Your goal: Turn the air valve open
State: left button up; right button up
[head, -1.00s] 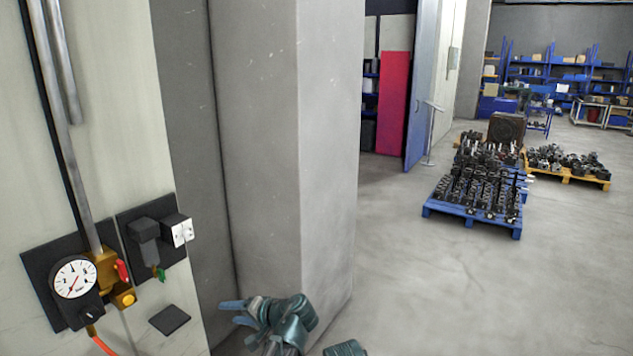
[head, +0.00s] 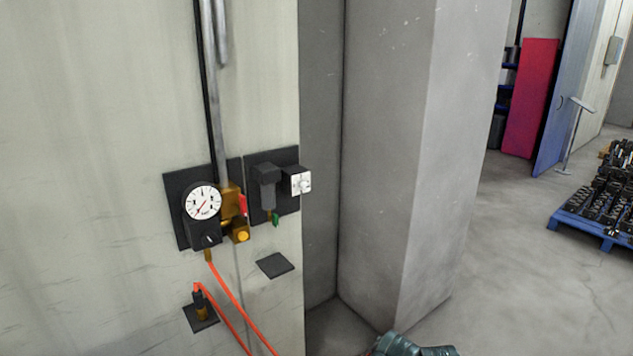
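The air valve shows on the wall as a brass body (head: 229,202) at the foot of a grey vertical pipe, with a small red handle (head: 242,205) on its right side. The handle stands roughly upright, along the pipe. A white-faced pressure gauge (head: 202,202) sits left of the valve, with a black regulator under it. A brass fitting with a yellow front (head: 241,235) is below the handle. At the bottom edge a teal part of my arm shows, well to the right of the valve. Neither gripper's fingers are in view.
A black box with a white socket (head: 301,182) and a green tab (head: 276,219) are right of the valve. Orange hoses (head: 234,308) hang below the gauge. A concrete pillar (head: 385,150) juts out on the right. Open floor and a blue pallet (head: 590,228) lie beyond.

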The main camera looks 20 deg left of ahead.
aim_at(241, 200)
jog(key=u, duration=1.4)
